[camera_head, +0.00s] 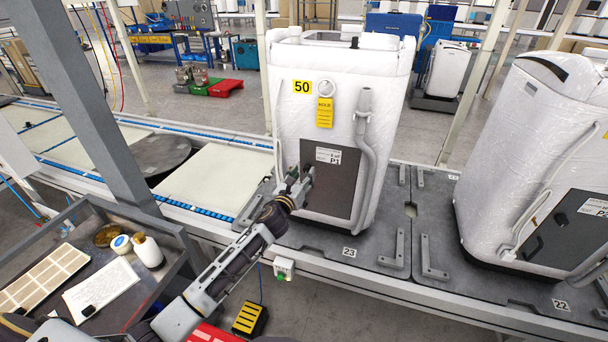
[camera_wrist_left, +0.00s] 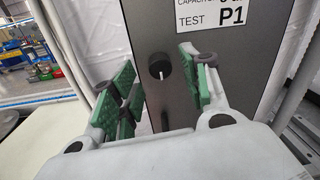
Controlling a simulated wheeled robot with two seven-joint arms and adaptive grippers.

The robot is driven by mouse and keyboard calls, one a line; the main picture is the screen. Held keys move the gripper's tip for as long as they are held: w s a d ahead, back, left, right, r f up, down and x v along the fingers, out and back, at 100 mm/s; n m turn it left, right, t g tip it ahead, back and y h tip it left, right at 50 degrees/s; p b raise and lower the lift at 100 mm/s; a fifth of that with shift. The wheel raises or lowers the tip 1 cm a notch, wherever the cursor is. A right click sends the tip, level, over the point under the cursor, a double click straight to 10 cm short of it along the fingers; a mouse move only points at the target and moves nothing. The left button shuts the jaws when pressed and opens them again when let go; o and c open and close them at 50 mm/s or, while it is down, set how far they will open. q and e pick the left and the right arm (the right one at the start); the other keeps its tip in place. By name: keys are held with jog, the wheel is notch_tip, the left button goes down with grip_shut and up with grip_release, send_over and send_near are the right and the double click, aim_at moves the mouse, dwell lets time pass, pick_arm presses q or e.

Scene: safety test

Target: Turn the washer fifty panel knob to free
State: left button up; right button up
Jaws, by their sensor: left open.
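Washer fifty (camera_head: 338,85) is a white wrapped machine with a yellow "50" label and a yellow tag below it. Its dark front panel (camera_head: 333,185) carries a white P1 label and also shows in the left wrist view (camera_wrist_left: 228,65). The round black knob (camera_wrist_left: 159,66) has a white pointer mark, close to upright and slightly tilted. In the head view my gripper hides the knob. My left gripper (camera_head: 301,180) is at the panel's left side, open, its green-padded fingers (camera_wrist_left: 162,82) on either side of the knob with visible gaps. My right gripper is not in view.
A second white washer (camera_head: 530,150) stands at the right. A grey hose (camera_head: 366,150) runs down beside the panel. A small box with a green button (camera_head: 283,268) sits on the line's front edge. A cart (camera_head: 175,235) with bottles and papers stands at lower left.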

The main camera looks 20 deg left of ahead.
pick_arm(q)
jog(key=shift+w+d, duration=0.1)
jog(key=shift+w, duration=0.5)
grip_shut()
